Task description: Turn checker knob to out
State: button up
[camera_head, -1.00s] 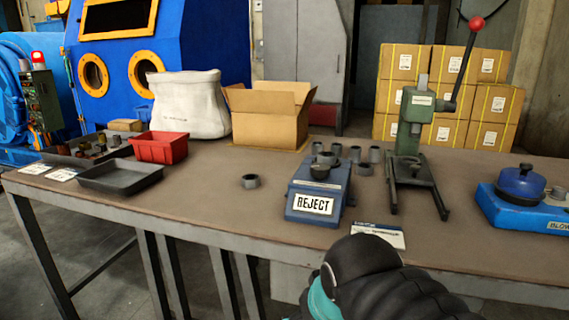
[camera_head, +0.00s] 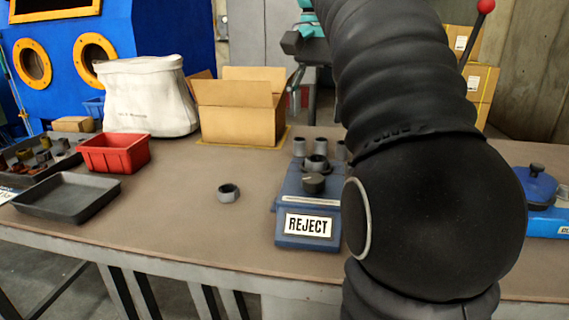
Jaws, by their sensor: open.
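The checker is a blue box (camera_head: 290,240) with a REJECT plate (camera_head: 308,224) on its front, at the middle of the bench. Its dark round knob (camera_head: 313,183) sits on the sloped top; its exact setting is too small to read. My gripper (camera_head: 303,88) is at the top middle, partly hidden by my arm. It is open and empty, above and beyond the checker, apart from the knob. My black-sleeved arm hides the checker's right edge.
A grey ring (camera_head: 228,193) lies left of the checker, with several grey rings (camera_head: 320,143) behind it. A black tray (camera_head: 66,196), red bin (camera_head: 113,153), white bag (camera_head: 146,97) and open carton (camera_head: 240,110) stand left. A blue device (camera_head: 540,188) stands right.

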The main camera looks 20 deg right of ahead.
aim_at(313, 177)
notch_tip(313, 177, down, 13)
jog(key=b, duration=0.7)
jog(key=shift+w+d+f, duration=0.1)
jog(key=shift+w+f, duration=0.05)
jog(key=c, duration=1.1)
jog(key=shift+c, duration=0.2)
